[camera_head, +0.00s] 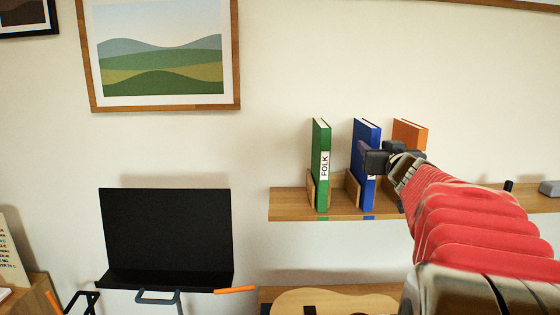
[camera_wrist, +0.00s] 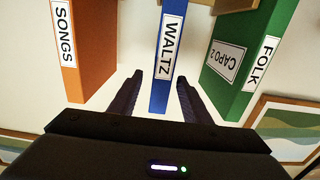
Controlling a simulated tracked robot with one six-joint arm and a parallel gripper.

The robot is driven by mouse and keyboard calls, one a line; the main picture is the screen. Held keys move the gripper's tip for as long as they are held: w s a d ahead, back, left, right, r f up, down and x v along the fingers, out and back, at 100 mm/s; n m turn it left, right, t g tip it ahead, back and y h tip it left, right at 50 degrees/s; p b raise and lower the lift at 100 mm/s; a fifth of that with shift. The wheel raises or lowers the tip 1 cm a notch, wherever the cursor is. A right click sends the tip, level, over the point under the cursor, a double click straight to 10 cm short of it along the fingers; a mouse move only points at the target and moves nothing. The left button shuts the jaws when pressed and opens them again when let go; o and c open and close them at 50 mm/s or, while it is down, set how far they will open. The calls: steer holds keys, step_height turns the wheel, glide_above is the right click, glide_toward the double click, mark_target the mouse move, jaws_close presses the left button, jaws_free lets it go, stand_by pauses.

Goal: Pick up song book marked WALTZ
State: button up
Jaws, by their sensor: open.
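The blue song book marked WALTZ (camera_wrist: 168,50) stands upright in the middle of the wrist view, its labelled spine facing me. In the head view the blue book (camera_head: 367,135) stands on the wooden shelf, partly hidden by my gripper. My gripper (camera_wrist: 158,98) is open, with one dark finger on each side of the blue spine. The spine's end lies between the fingers, and I cannot tell whether either finger touches it. In the head view my gripper (camera_head: 385,160) is in front of the blue book.
A green book marked FOLK (camera_head: 321,165) stands left of the blue one, and an orange book (camera_head: 409,133), marked SONGS in the wrist view (camera_wrist: 80,50), stands right. They share a wooden shelf (camera_head: 290,204). A black music stand (camera_head: 165,235) is at lower left, a guitar (camera_head: 340,301) below.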

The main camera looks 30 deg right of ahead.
mark_target(364, 130)
steer(key=shift+x, duration=0.8)
steer(key=shift+w, duration=0.1)
steer(key=shift+x, duration=2.5)
steer(key=shift+a, duration=0.1)
steer(key=shift+c, duration=0.5)
jaws_close()
steer(key=shift+r, duration=0.1)
